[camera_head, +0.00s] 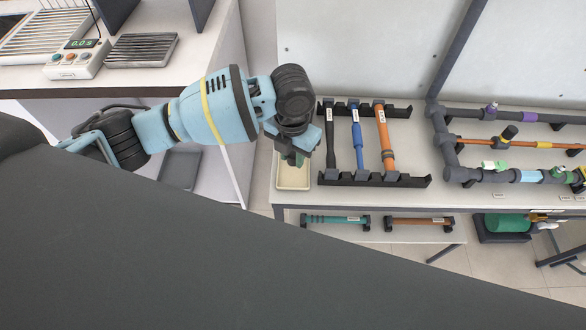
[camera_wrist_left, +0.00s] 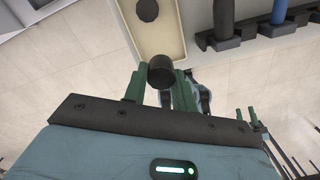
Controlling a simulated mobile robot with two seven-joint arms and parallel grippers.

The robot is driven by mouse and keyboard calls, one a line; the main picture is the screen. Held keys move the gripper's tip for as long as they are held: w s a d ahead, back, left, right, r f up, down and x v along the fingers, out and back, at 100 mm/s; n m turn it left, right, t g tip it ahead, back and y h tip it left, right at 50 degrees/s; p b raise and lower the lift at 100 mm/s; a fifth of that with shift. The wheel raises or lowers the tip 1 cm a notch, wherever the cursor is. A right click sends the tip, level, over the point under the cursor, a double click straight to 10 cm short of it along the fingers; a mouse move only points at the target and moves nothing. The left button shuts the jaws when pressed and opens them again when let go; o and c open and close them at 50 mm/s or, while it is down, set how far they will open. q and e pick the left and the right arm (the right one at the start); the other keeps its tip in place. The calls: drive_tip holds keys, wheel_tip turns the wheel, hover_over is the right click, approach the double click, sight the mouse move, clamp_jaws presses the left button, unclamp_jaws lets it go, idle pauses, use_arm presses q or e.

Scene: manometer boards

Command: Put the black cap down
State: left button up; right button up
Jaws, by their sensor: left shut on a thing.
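The black cap (camera_wrist_left: 160,70) is held between the green fingers of my left gripper (camera_wrist_left: 161,84). In the head view my left gripper (camera_head: 294,160) points down over the near left end of the table, above a cream tray (camera_head: 292,184). The cap is hidden there by the gripper and wrist. In the left wrist view the tray (camera_wrist_left: 165,42) lies beyond the held cap, and another dark round piece (camera_wrist_left: 147,10) sits inside it. I cannot tell how high the held cap is above the tray. My right gripper is not in view.
A black rack (camera_head: 375,181) with black, blue and orange tubes stands just right of the tray. Grey pipework (camera_head: 450,160) with coloured fittings is farther right. A shelf below holds a teal tube (camera_head: 335,219) and a brown tube (camera_head: 419,222). A counter with a timer (camera_head: 77,59) is at upper left.

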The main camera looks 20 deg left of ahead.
sight(292, 155)
use_arm(q)
drive_tip(key=shift+f, duration=3.85)
drive_tip(key=shift+f, duration=0.15)
drive_tip(key=o, duration=0.7)
drive_tip(key=shift+c, duration=0.2)
wheel_tip(292, 155, up, 12)
drive_tip(key=shift+r, duration=0.15)
